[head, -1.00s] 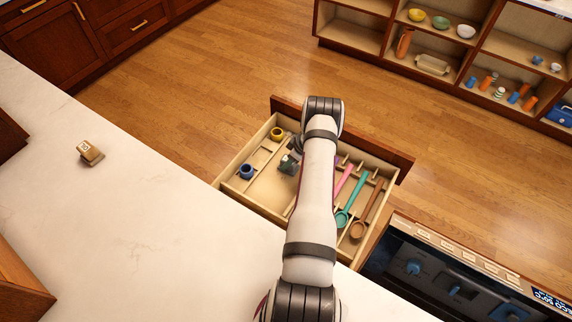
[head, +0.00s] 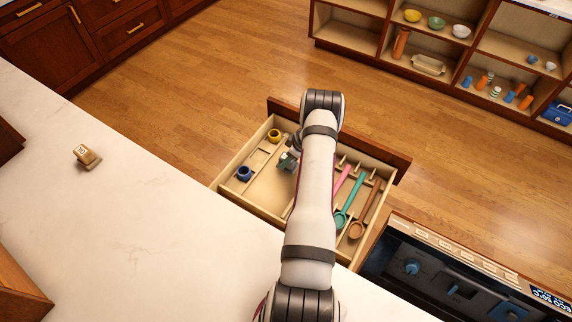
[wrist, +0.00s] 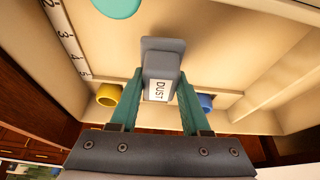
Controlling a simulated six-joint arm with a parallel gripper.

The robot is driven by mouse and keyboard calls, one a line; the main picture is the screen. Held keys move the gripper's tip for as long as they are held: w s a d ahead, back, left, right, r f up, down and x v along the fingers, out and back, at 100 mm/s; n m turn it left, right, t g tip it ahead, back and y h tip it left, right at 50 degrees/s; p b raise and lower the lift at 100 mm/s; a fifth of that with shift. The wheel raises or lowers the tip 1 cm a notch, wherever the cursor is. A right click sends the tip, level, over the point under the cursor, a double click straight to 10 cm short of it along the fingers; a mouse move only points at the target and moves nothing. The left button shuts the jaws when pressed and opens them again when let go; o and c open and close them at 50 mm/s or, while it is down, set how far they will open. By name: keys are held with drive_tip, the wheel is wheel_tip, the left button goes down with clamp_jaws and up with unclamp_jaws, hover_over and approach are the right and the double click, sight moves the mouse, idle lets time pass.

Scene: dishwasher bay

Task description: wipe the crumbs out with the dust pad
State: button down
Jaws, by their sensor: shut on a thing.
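The dust pad (wrist: 163,46) is a grey block with a white label reading DUST. My gripper (wrist: 160,78) has its two teal fingers closed on the pad's sides in the wrist view. In the head view my gripper (head: 288,161) is low over the left middle of the open drawer (head: 262,205), partly hidden by my arm. I cannot tell whether the pad touches the drawer floor. No crumbs can be made out in either view.
A yellow cup (head: 274,135) and a blue cup (head: 244,173) stand in the drawer's left part. Pink, teal (head: 350,200) and brown (head: 364,215) utensils lie in the right slots. A small wooden block (head: 87,157) sits on the counter (head: 130,220).

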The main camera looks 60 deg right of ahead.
drive_tip(key=shift+a+r, duration=0.1)
drive_tip(key=shift+r, duration=2.85)
drive_tip(key=shift+w+a+r, duration=0.1)
drive_tip(key=shift+w+r, duration=0.15)
drive_tip(key=w+a+r, duration=0.7)
drive_tip(key=a+r, duration=0.4)
drive_tip(key=w+a+r, duration=0.7)
drive_tip(key=a+r, duration=0.4)
drive_tip(key=s+a+r, duration=0.3)
drive_tip(key=a+r, duration=0.3)
drive_tip(key=a, duration=0.4)
drive_tip(key=s+a+r, duration=0.4)
drive_tip(key=a+r, duration=0.3)
drive_tip(key=a, duration=0.3)
drive_tip(key=shift+s+a+r, duration=0.2)
drive_tip(key=shift+a, duration=0.05)
